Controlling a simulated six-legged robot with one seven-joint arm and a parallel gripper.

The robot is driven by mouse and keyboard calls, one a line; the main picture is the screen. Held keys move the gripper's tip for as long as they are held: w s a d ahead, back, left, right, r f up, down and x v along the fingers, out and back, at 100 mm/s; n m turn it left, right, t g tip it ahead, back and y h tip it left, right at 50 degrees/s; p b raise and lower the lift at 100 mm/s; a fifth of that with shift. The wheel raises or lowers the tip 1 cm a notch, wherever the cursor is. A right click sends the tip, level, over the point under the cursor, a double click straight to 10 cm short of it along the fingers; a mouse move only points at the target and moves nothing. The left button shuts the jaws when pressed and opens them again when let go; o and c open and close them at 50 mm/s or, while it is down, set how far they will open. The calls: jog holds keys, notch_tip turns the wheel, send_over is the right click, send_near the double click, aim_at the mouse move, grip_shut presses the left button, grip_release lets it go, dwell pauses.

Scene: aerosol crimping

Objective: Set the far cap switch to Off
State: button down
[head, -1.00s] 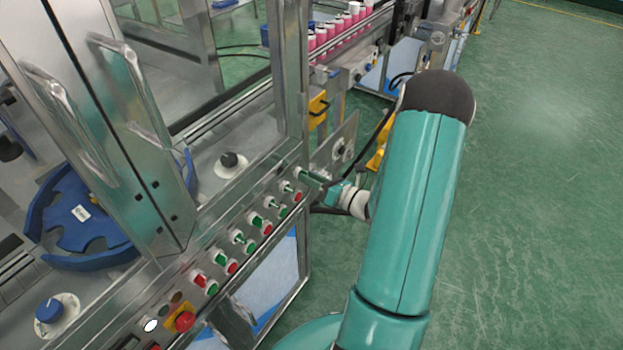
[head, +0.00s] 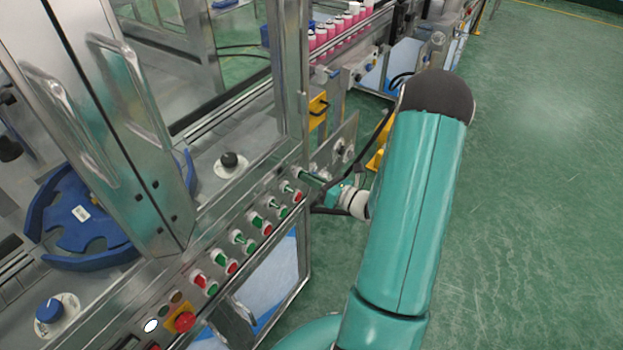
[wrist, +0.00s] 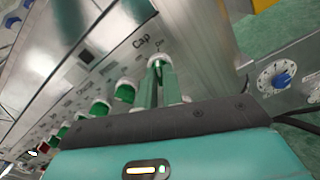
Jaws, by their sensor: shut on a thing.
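The far cap switch is at the far end of the panel's row of knobs. In the wrist view its white collar (wrist: 157,61) shows beside the printed word "Cap", and the knob is mostly hidden between my green fingers. My gripper (wrist: 160,78) is shut on this switch. In the head view my gripper (head: 318,180) reaches the panel's far end from the right, and the switch (head: 299,171) is small there. I cannot tell which position the switch points to.
Several red and green buttons and switches (head: 240,237) line the sloped panel close to my gripper. A red emergency stop (head: 184,321) sits at its near end. A blue dial (wrist: 284,79) is on a plate to the right. Green floor is clear at right.

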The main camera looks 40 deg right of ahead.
jog(key=n, duration=1)
jog(key=shift+a+f, duration=0.1)
jog(key=shift+s+n, duration=0.1)
jog(key=shift+n, duration=0.3)
jog(key=c, duration=1.5)
grip_release()
jog(key=shift+c, duration=0.2)
jog(key=v, duration=1.3)
jog(key=shift+s+d, duration=0.2)
jog(key=shift+s, duration=0.15)
